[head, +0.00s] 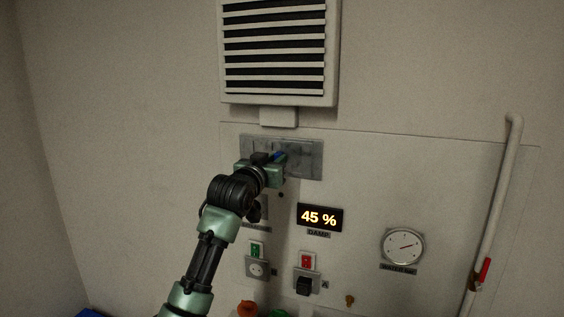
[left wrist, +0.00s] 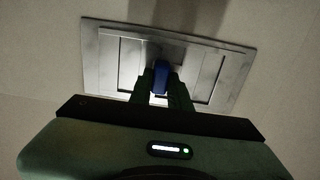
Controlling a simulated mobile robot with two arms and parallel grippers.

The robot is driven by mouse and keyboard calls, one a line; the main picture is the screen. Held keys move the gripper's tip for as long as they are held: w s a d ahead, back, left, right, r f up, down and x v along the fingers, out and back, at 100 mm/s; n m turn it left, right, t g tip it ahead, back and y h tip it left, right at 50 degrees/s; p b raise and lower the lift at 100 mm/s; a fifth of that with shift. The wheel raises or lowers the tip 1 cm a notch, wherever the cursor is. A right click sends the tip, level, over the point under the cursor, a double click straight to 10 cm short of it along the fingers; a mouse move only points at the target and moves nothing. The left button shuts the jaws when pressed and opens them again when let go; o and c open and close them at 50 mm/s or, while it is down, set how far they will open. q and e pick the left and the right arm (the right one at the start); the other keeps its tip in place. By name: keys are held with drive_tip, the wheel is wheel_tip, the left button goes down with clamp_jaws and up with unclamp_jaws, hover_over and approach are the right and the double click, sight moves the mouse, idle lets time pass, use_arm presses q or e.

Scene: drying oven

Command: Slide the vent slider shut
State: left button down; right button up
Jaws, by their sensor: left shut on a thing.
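The vent slider is a grey metal plate (head: 306,163) on the wall panel, below the louvred vent, with a blue knob (head: 280,156). In the left wrist view the plate (left wrist: 236,72) fills the upper middle and the blue knob (left wrist: 160,78) stands near its centre. My left gripper (head: 276,162) is at the plate. In the left wrist view its two fingers (left wrist: 160,92) are on either side of the blue knob, shut on it. The gripper hides part of the plate in the head view. My right gripper is not in view.
A white louvred vent (head: 278,100) is above the plate. Below are a display reading 45 % (head: 320,217), a round gauge (head: 403,246), a green switch (head: 257,250), a red switch (head: 307,262) and a black knob (head: 303,286). A pipe with a red valve handle (head: 484,271) runs at the right.

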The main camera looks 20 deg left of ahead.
use_arm(q)
drive_tip(key=shift+a, duration=0.15)
drive_tip(key=c, duration=1.3)
unclamp_jaws()
drive_tip(key=shift+a, duration=0.2)
drive_tip(key=shift+s, duration=0.1)
drive_tip(key=s+b, duration=0.4)
drive_tip(key=s, duration=0.3)
drive_tip(key=shift+s+a, duration=0.15)
drive_tip(key=shift+s, duration=0.2)
